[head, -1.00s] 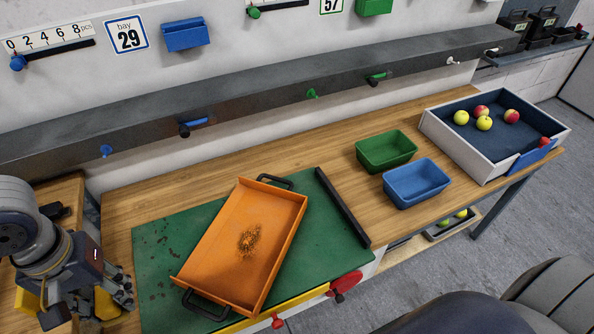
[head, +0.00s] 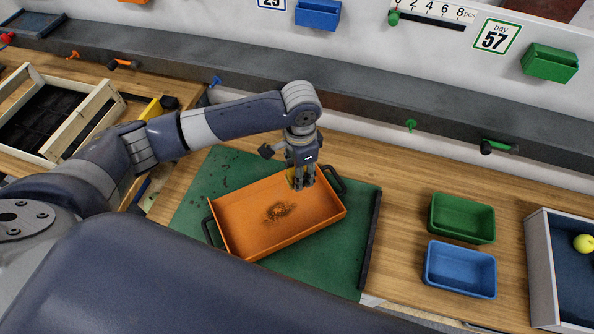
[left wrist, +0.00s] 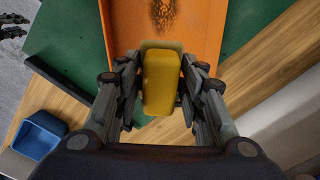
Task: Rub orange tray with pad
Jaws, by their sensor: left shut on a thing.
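The orange tray (head: 245,238) lies on a green mat (head: 338,262), with a black handle at each end. A brown dirt patch (head: 279,211) is on its floor near the middle; part of it also shows at the top of the left wrist view (left wrist: 163,14). My left gripper (head: 302,184) is at the tray's back right end, near a handle. It is shut on a yellow pad (left wrist: 161,82), gripped between both fingers. Only a yellow sliver of the pad shows in the head view. Whether the pad touches the tray is unclear.
A green bin (head: 462,217) and a blue bin (head: 459,270) stand right of the mat. A white-walled crate (head: 541,270) with a yellow apple is at the far right. A wooden crate (head: 50,162) is at the left. A grey ledge (head: 370,125) runs behind the bench.

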